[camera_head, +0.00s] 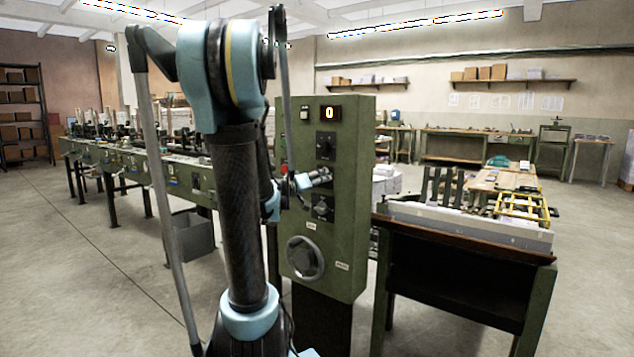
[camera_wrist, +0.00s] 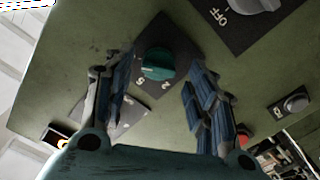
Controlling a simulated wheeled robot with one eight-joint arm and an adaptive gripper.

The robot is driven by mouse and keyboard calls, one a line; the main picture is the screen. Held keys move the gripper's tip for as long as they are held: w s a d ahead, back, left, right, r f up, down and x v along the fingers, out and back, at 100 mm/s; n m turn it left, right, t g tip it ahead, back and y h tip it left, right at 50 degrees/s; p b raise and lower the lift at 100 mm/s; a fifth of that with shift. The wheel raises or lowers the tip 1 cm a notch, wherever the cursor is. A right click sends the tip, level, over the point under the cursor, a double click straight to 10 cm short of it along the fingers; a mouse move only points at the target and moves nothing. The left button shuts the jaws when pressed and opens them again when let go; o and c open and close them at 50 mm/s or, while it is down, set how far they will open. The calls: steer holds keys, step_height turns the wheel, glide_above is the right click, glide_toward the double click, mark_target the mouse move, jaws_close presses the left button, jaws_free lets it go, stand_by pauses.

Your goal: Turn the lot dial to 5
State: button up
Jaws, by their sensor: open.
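A teal dial knob (camera_wrist: 157,63) sits on a dark diamond-shaped plate (camera_wrist: 186,40) with white numerals, among them a 5 and a 2 by the knob's lower edge. A pale mark shows on the knob's lower left; I cannot tell its exact setting. My gripper (camera_head: 322,178) is open in front of the green panel (camera_head: 350,180), and hides this dial in the head view. In the wrist view, its fingers stand on either side of the knob, apart from it. A display (camera_head: 330,113) at the panel's top reads 0.
An upper black dial (camera_head: 325,145), a lower dial marked OFF (camera_wrist: 253,5) and a handwheel (camera_head: 304,258) are on the same panel. A small dark button (camera_wrist: 295,104) is at the right in the wrist view. A workbench (camera_head: 470,232) stands right of the panel.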

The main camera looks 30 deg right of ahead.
steer(key=shift+w+d, duration=0.1)
steer(key=shift+d, duration=0.2)
steer(key=shift+c, duration=0.3)
steer(key=c, duration=1)
steer(key=shift+n, duration=0.4)
steer(key=n, duration=1)
steer(key=shift+a+f+n, duration=0.15)
steer(key=shift+n, duration=0.25)
